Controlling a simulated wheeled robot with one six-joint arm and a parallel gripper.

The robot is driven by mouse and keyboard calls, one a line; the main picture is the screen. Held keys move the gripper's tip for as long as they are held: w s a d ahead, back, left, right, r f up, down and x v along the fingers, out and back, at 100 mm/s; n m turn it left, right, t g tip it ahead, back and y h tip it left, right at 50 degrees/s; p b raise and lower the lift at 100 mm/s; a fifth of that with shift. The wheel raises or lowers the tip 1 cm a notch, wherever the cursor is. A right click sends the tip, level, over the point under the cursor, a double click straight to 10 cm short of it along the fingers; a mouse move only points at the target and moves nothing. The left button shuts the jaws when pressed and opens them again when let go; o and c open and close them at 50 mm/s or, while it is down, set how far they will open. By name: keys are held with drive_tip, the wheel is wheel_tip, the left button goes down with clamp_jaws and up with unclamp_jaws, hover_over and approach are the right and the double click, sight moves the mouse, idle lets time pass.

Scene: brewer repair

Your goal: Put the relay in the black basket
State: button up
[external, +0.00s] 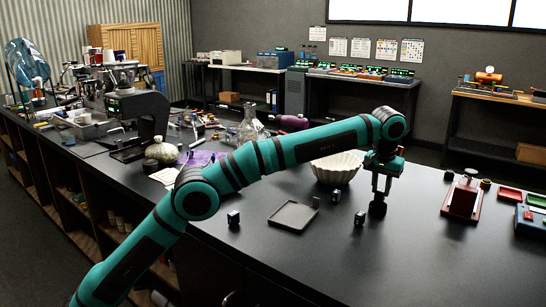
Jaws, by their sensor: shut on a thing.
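My gripper (379,197) points straight down over the right part of the dark counter. It is shut on a small dark object (377,209) low at the counter top. This object is too small and dark to tell if it is the relay, or if it touches the counter. Similar small dark blocks stand nearby: one (360,218) just left of my gripper, one (335,197) farther left, and one (234,219) left of a shallow dark square tray (274,217). I cannot make out a clear black basket.
A pale fluted bowl (334,171) stands behind and left of my gripper. A red stand (461,199) and red trays (510,194) are to the right. A glass flask (250,127) and crowded tools are at the back left. The counter in front of the tray is clear.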

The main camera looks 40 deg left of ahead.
sight(380, 190)
drive_tip(key=shift+f, duration=1.65)
drive_tip(key=shift+f, duration=0.15)
drive_tip(key=o, duration=1)
drive_tip(key=r, duration=0.7)
drive_tip(key=shift+s+r, duration=0.3)
drive_tip(key=shift+s, duration=0.1)
drive_tip(key=shift+r, duration=0.1)
